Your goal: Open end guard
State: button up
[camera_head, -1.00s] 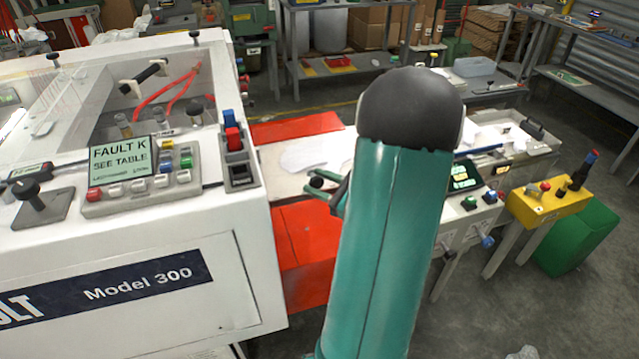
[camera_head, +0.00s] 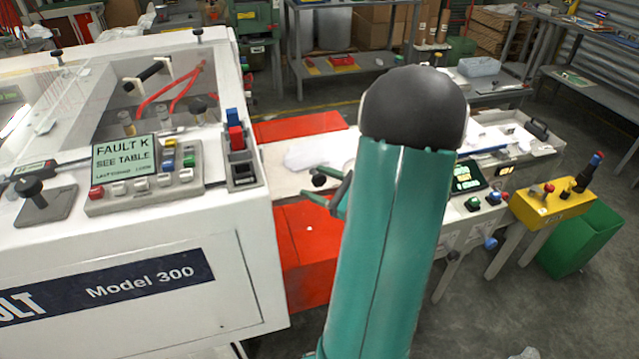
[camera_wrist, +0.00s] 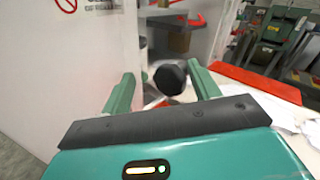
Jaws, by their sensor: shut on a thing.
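A black knob (camera_head: 319,180) shows at the end of the white Model 300 machine (camera_head: 200,235). My gripper (camera_head: 322,184) is at the knob, its green fingers on either side of it. In the wrist view the knob (camera_wrist: 170,77) sits between the fingertips of my gripper (camera_wrist: 163,84), which is shut on it. What the knob is fixed to is hidden. A white panel with a red prohibition sign (camera_wrist: 66,4) stands close on the left in the wrist view. I cannot tell which part is the end guard.
Red panels (camera_head: 306,250) and a white surface with paper (camera_head: 308,152) lie beside the machine's end. A control panel (camera_head: 480,200), a yellow button box (camera_head: 552,203) and a green bin (camera_head: 583,240) stand to the right. Open floor lies at the lower right.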

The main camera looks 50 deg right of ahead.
jog(key=s+d, duration=0.2)
jog(key=s, duration=1.1)
jog(key=shift+s+d, duration=0.2)
jog(key=shift+s, duration=0.1)
